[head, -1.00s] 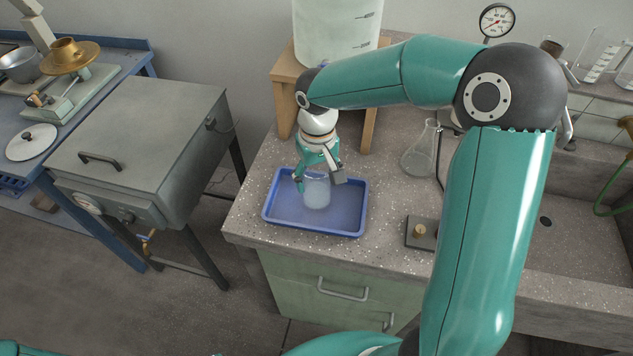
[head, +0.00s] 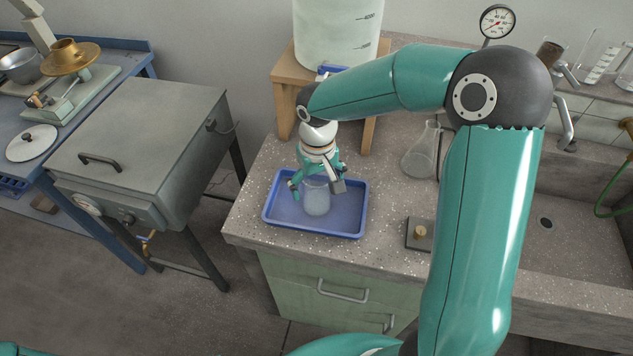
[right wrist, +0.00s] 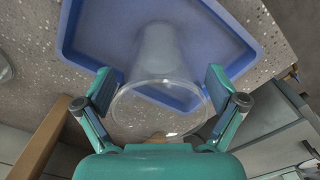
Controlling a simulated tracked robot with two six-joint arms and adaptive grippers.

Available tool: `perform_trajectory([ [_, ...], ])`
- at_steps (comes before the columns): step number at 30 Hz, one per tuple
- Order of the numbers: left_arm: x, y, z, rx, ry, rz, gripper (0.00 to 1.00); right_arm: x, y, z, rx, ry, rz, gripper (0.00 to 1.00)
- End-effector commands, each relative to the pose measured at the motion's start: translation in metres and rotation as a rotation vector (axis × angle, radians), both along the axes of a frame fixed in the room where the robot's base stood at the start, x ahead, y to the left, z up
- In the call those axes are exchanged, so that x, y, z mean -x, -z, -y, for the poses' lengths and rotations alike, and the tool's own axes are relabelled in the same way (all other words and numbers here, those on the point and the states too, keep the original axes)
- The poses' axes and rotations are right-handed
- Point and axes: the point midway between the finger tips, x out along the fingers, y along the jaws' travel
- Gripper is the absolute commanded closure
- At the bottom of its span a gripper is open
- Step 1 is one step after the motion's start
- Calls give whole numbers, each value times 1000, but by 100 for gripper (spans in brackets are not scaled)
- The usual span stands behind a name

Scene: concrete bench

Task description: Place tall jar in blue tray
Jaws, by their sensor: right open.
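The tall jar (head: 317,197) is clear glass and stands upright inside the blue tray (head: 346,228) on the concrete bench. In the right wrist view the jar (right wrist: 158,60) shows its round rim near me, with the blue tray (right wrist: 75,35) around its base. My right gripper (head: 318,186) is open above the tray, its fingers on either side of the jar's upper part. In the right wrist view both fingers of the gripper (right wrist: 160,97) stand apart at the left and right of the rim. My left gripper is not in view.
A wooden stand (head: 284,95) with a large white container (head: 335,35) is behind the tray. A conical flask (head: 421,152) and a small block with a brass knob (head: 420,233) stand to the right. A grey metal cabinet (head: 140,140) is left, across a gap.

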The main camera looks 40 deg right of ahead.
Motion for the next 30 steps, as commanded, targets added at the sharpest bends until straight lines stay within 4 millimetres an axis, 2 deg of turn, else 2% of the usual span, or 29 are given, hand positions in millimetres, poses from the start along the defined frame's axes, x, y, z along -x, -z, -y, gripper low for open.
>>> perform_trajectory([
  [5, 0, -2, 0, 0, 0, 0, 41, -1, -8, 0, 1, 0, 3, 5],
  [8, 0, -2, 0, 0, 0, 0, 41, -2, -22, 0, 1, -1, 6, 5],
  [21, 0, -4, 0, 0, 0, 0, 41, -2, -105, 0, 1, -1, 5, 5],
  [25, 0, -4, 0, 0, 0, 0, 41, -1, -117, 0, 0, -1, 2, 5],
  [30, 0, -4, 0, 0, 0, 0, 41, -1, -122, -1, 0, -2, 0, 5],
])
